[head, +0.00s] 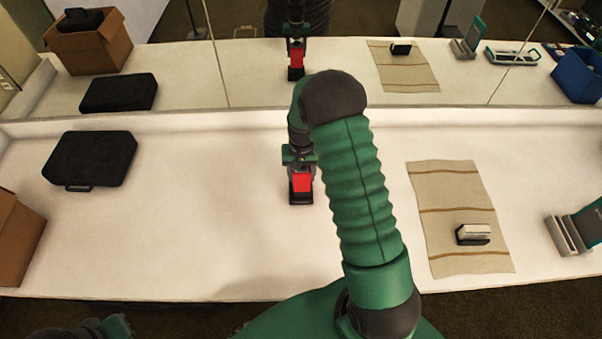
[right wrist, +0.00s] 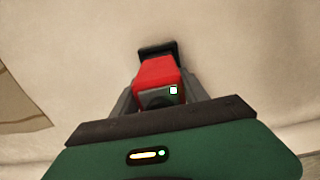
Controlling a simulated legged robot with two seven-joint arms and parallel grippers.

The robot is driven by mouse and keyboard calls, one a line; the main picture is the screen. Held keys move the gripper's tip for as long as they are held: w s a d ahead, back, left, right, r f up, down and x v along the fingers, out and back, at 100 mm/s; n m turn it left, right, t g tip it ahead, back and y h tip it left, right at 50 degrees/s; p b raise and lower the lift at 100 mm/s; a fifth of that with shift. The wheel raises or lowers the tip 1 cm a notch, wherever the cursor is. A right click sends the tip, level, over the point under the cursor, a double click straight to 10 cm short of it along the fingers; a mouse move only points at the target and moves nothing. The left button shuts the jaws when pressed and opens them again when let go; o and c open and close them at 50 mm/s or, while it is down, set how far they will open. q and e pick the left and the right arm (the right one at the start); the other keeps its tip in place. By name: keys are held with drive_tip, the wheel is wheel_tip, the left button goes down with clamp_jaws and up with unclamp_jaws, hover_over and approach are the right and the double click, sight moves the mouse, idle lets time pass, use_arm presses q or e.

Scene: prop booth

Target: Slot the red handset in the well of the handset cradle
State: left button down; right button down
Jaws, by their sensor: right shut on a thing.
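The red handset (head: 301,182) is held in my right gripper (head: 300,163) near the middle of the white counter. The right wrist view shows the red handset (right wrist: 157,70) between the fingers of my right gripper (right wrist: 156,98). A black base, seemingly the handset cradle (head: 300,199), shows at the handset's lower end; it also shows just beyond the handset in the right wrist view (right wrist: 158,47). The handset covers its well, so I cannot tell how deep the handset sits, or whether it is inside. Only a bit of my left arm shows at the lower left; its fingers are not visible.
A black case (head: 90,158) and a cardboard box (head: 17,240) are at the left. A striped mat (head: 447,190) with a small pale-topped black block (head: 473,234) lies at the right. A teal-and-grey stand (head: 568,236) is at the right edge. A mirror runs along the back.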

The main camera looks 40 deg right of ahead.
drive_tip(key=shift+f, duration=0.25)
drive_tip(key=c, duration=0.5)
unclamp_jaws()
wheel_tip(320, 180, up, 7)
drive_tip(key=p, duration=0.5)
drive_tip(key=shift+r+p, duration=0.1)
drive_tip(key=shift+p, duration=0.25)
drive_tip(key=shift+a, duration=0.1)
